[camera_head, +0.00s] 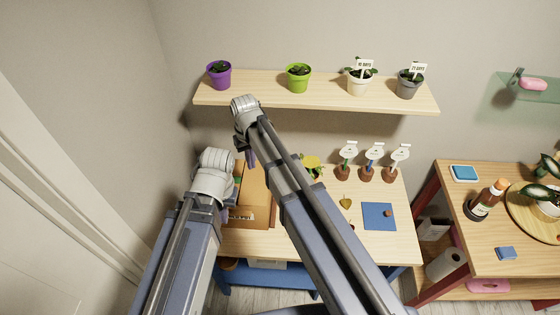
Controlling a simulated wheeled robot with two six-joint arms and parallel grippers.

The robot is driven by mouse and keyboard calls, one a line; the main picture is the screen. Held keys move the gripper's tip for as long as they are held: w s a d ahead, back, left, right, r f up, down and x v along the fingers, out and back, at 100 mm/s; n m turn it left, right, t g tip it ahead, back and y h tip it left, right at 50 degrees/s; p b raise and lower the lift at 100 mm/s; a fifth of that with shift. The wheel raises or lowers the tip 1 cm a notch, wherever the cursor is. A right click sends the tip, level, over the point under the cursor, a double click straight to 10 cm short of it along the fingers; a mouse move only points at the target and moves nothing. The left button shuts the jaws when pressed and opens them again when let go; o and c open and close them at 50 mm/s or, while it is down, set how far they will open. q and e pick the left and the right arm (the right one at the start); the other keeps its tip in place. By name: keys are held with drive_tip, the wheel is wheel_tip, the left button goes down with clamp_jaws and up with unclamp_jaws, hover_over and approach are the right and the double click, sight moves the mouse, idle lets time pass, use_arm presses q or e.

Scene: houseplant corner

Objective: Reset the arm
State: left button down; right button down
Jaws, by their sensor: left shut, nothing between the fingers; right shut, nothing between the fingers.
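My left arm rises from the bottom left, and its gripper (226,214) points down by the left end of the wooden table, beside an orange-brown box. It is small and partly hidden by the arm, shut and empty. My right arm crosses from the bottom right up to the shelf's front edge in the picture. Its gripper (252,161) hangs down above the box, shut and empty. The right arm hides part of the table and box.
A wall shelf (330,92) holds purple (219,76), green (298,79), white (360,83) and grey (408,86) pots. The table (395,240) carries a blue mat (379,217) and several labelled markers. A second table (445,190) stands at the right with a bottle (488,201).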

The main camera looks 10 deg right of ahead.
drive_tip(key=shift+r+p, duration=0.35)
drive_tip(key=shift+r, duration=0.35)
drive_tip(key=s+d+f+n+h+b, duration=0.1)
drive_tip(key=s+f+b, duration=1.3)
drive_tip(key=s, duration=0.3)
drive_tip(key=shift+s+d+f+b, duration=0.25)
drive_tip(key=shift+s+b, duration=0.05)
drive_tip(key=shift+s, duration=0.1)
